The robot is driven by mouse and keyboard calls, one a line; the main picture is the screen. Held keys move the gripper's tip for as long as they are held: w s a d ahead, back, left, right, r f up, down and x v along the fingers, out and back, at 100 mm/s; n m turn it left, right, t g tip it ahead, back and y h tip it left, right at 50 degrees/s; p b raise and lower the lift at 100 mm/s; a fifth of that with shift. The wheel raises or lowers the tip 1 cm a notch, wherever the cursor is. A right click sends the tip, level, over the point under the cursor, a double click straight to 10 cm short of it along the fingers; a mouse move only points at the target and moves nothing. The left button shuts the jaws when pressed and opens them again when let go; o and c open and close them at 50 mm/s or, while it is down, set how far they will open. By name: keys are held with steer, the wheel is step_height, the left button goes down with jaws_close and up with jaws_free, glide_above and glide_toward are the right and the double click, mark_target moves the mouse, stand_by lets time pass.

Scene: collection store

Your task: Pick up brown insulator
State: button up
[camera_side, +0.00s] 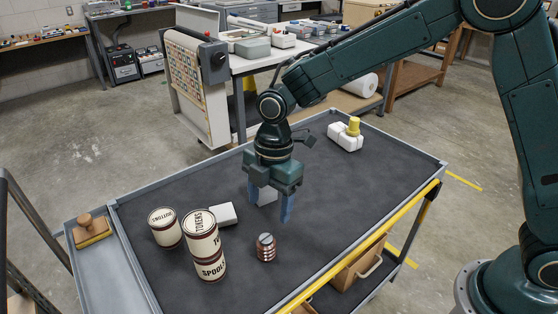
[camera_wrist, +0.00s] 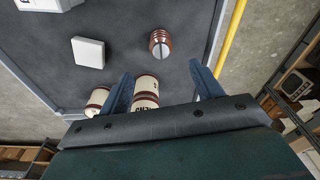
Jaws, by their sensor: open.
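The brown insulator (camera_side: 266,247) is a small ribbed brown piece with a pale slotted top. It stands on the dark tabletop near the front edge, right of the stacked tins. It also shows in the wrist view (camera_wrist: 160,43), beyond the fingertips and between their lines. My gripper (camera_side: 268,205) is open and empty, with blue fingers pointing down. It hangs above the table, behind the insulator in the side view and apart from it. Both fingers show in the wrist view (camera_wrist: 160,75).
Two stacked tins (camera_side: 200,224) and a single tin (camera_side: 164,228) stand left of the insulator. A white box (camera_side: 222,214) lies behind them. A white block with a yellow top (camera_side: 346,135) stands at the far right. The table has a raised rim (camera_side: 130,262). The tabletop's middle right is clear.

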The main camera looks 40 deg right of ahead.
mark_target(266, 237)
steer(key=f, duration=0.7)
steer(key=shift+s+a+f, duration=0.1)
steer(key=shift+a+f, duration=0.15)
steer(key=shift+a, duration=0.15)
steer(key=shift+s+a+f, duration=0.1)
steer(key=shift+a+f, duration=0.15)
steer(key=shift+f, duration=1.05)
steer(key=shift+a+f, duration=0.2)
steer(key=shift+f, duration=1.1)
steer(key=c, duration=1.1)
